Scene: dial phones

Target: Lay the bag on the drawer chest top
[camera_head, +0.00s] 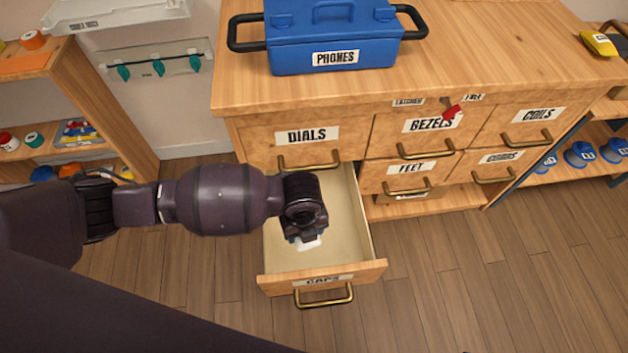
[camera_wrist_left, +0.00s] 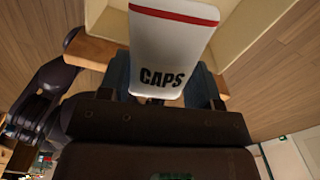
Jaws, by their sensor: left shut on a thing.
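The bag (camera_wrist_left: 172,50) is white with a red stripe near one end and the word CAPS. It fills the upper middle of the left wrist view, and a small white part (camera_head: 309,244) shows below my gripper in the head view. My left gripper (camera_head: 302,232) is shut on the bag, over the open CAPS drawer (camera_head: 375,225). Whether the bag touches the drawer floor cannot be told. The drawer chest top (camera_head: 480,55) is light wood, with a blue PHONES case (camera_head: 335,30) at its back left. My right gripper is not in view.
The DIALS drawer (camera_head: 300,140) is closed above the open drawer. Shelves (camera_head: 70,100) stand at the left.

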